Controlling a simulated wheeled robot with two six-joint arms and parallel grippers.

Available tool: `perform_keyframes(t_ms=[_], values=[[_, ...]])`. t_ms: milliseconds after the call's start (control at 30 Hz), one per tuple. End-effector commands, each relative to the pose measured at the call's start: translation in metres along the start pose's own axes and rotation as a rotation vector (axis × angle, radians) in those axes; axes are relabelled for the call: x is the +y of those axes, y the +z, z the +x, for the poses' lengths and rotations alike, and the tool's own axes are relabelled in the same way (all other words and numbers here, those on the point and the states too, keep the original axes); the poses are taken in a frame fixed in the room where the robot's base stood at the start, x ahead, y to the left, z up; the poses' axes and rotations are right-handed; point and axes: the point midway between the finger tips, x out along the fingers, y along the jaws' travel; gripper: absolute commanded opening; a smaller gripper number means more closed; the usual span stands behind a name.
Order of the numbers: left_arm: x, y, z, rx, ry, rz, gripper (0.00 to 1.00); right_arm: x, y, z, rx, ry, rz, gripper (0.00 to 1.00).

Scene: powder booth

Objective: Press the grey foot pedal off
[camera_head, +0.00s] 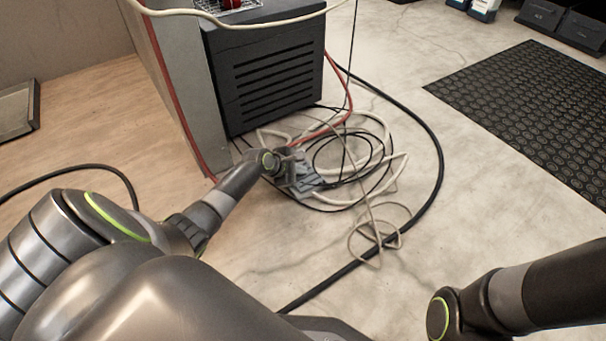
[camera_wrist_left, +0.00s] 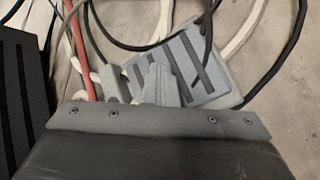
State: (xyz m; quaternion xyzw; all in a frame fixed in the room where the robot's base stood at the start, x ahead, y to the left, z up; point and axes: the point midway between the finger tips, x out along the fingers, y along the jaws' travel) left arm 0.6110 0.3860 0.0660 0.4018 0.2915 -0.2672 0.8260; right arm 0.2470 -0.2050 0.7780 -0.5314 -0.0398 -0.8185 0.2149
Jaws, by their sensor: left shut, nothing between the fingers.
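The grey foot pedal (camera_head: 310,178) lies on the concrete floor in front of the dark vented cabinet, among loose cables. In the left wrist view the pedal (camera_wrist_left: 212,72) shows a light grey body with dark stripes, and cables cross its far edge. My left gripper (camera_head: 291,168) is shut and empty. In the head view it overlaps the pedal's near left part. In the left wrist view its fingers (camera_wrist_left: 159,82) cover part of the pedal's near left side. I cannot tell whether they touch it. My right gripper is out of view; only its arm shows.
The dark vented cabinet (camera_head: 268,75) stands just behind the pedal. A grey wall edge (camera_head: 190,85) rises left of it. Black, white and red cables (camera_head: 375,150) loop around the pedal. A black studded mat (camera_head: 530,110) lies at the right, with open floor before it.

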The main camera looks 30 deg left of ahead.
Motion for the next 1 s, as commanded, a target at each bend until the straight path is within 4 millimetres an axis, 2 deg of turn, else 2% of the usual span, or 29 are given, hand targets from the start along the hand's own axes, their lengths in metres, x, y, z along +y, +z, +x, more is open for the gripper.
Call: perform_keyframes(t_ms=[1000], values=[[-0.0079, -0.0077, 0.0066, 0.006, -0.006, -0.002, 0.00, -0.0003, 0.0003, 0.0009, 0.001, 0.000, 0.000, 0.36]])
